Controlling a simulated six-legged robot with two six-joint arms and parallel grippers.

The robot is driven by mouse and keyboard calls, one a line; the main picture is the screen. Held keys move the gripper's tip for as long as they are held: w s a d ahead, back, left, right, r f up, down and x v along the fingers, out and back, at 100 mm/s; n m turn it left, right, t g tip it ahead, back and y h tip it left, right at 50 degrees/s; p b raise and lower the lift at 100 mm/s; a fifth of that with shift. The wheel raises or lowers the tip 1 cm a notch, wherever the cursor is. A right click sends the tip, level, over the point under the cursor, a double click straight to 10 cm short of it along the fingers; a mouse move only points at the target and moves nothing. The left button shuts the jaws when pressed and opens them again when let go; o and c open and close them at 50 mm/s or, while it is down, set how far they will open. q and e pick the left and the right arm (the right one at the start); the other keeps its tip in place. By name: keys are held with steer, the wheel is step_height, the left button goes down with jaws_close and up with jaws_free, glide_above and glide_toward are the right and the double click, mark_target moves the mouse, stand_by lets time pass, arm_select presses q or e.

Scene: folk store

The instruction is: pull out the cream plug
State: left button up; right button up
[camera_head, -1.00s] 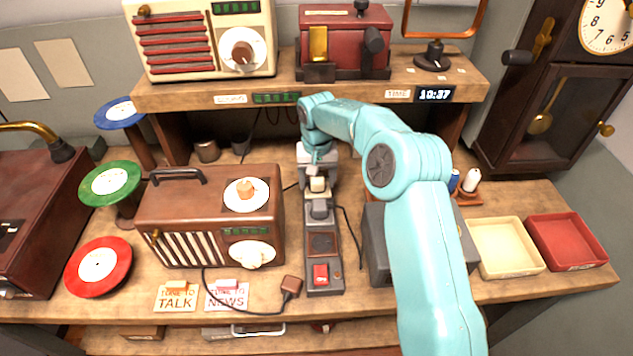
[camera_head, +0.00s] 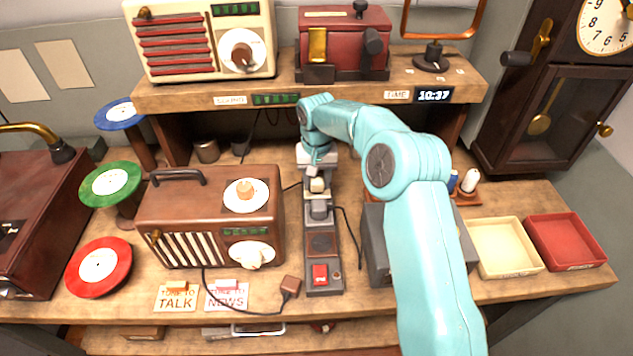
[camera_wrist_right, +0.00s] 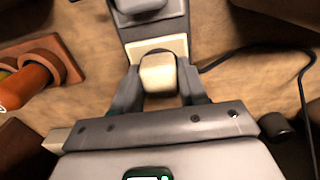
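The cream plug (camera_head: 317,185) is a small pale block at the power strip (camera_head: 323,243) in the middle of the bench. My right gripper (camera_head: 316,173) reaches down over it from behind. In the right wrist view the plug (camera_wrist_right: 158,74) sits between the two fingers of the gripper (camera_wrist_right: 159,82), which appear to touch both its sides. A cream-edged socket face (camera_wrist_right: 150,46) shows just beyond it. The gripper looks shut on the plug. I cannot tell whether the plug is still seated. A grey plug (camera_head: 319,209) sits nearer on the strip. My left gripper is out of view.
A brown radio (camera_head: 210,220) stands left of the strip, and a dark grey box (camera_head: 376,250) stands right. A brown plug on a cable (camera_head: 290,286) lies in front. A shelf (camera_head: 300,92) overhangs behind. Cream (camera_head: 503,248) and red (camera_head: 565,242) trays lie right.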

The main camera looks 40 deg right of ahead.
jaws_close()
steer(key=shift+r+p, duration=2.4)
steer(key=shift+r, duration=0.65)
